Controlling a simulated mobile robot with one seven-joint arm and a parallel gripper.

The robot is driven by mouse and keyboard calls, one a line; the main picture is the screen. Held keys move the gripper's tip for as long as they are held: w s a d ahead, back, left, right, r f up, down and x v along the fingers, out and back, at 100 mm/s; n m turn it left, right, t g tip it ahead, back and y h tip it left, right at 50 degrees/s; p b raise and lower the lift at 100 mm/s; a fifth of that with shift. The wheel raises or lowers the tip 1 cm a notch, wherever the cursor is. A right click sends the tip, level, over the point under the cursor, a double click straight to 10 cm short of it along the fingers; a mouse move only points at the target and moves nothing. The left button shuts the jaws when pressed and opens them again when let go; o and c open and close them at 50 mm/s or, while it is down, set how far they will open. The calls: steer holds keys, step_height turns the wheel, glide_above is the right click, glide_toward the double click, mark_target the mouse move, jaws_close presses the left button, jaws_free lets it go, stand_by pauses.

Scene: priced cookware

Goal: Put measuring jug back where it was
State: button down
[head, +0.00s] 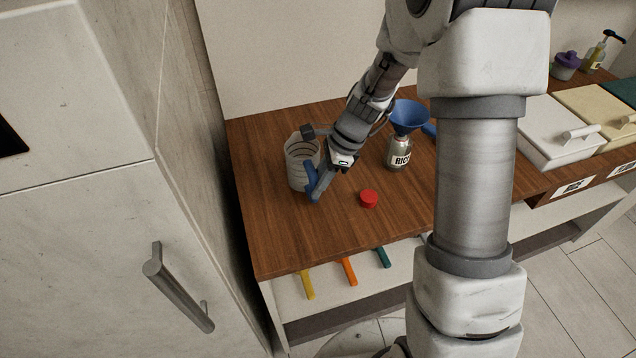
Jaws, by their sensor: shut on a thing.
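The measuring jug (297,172) is a clear, greyish cup with dark lines around its wall. It is upright at the left end of the wooden counter (270,235). My gripper (318,178) reaches down from the upper right to the jug's right side and is shut on it. A blue part (312,187) shows at the jug's right side by my fingers; I cannot tell whether it is the handle. My gripper hides part of the jug. I cannot tell whether its base touches the counter.
A rice jar (399,158) with a blue funnel (407,116) stands right of my gripper. A red cap (369,198) lies in front. White lidded bin (556,135) stands at right. Yellow, orange and teal handles (347,271) stick out below the front edge. A tall cabinet (80,230) borders the left.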

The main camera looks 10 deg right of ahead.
steer(key=shift+f, duration=0.1)
steer(key=c, duration=0.7)
jaws_free()
steer(key=shift+o, duration=0.2)
steer(key=p+v, duration=0.2)
steer(key=v, duration=0.9)
steer(key=s+d+r+n+t+h, duration=0.2)
steer(key=s+r+n, duration=0.5)
steer(key=s+n, duration=0.2)
steer(key=s+d+r+n+t+h, duration=0.1)
steer(key=s+r+n+t+h, duration=0.1)
steer(key=s+r+n, duration=0.6)
steer(key=s+n+t, duration=0.1)
steer(key=s, duration=0.1)
steer(key=shift+s+d+t+h, duration=0.3)
steer(key=shift+d, duration=0.1)
